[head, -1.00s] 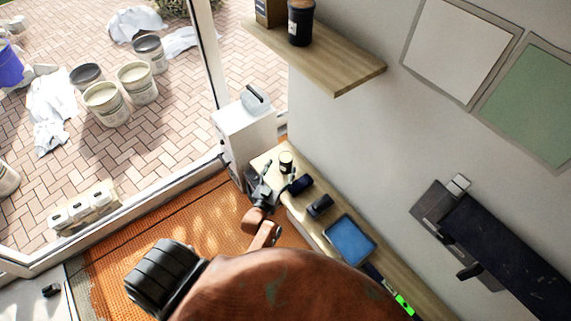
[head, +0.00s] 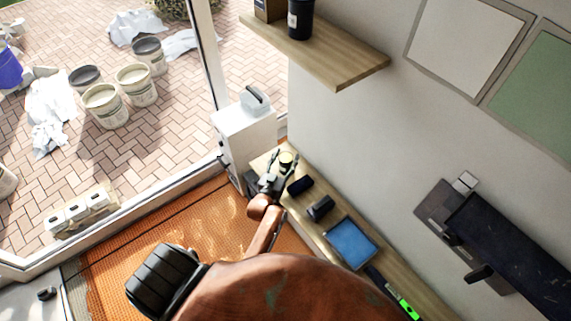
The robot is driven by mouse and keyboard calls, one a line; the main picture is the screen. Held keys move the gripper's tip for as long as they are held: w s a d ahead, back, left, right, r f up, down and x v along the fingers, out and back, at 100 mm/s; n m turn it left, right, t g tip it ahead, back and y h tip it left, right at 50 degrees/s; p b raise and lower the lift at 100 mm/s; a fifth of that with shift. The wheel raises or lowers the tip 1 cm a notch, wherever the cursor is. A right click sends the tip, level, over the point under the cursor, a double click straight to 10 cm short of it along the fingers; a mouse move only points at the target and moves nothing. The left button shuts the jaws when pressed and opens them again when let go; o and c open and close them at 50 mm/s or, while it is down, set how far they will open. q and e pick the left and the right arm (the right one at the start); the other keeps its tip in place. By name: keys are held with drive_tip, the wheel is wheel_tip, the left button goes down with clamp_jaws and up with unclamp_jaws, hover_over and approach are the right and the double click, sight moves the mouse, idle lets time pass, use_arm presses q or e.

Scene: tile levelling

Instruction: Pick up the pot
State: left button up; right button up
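The pot (head: 286,159) is a small dark container with a pale yellowish top, standing at the far end of the narrow wooden bench in the head view. My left gripper (head: 284,161) reaches it from the near side. Its fingers are spread, one on each side of the pot. A gap shows at the left finger; whether the right finger touches the pot is too small to tell. The lower part of the pot is partly hidden by the gripper. My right gripper is not in view.
On the bench (head: 308,227), a dark block (head: 300,186), a black object (head: 321,208), a blue tray (head: 351,243) and a green-lit level (head: 404,305) lie nearer. A white cabinet (head: 243,140) stands left of the bench end. A wooden shelf (head: 330,58) juts from the wall above.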

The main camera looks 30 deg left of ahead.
use_arm(q)
drive_tip(key=c, duration=1)
drive_tip(key=shift+r, duration=0.1)
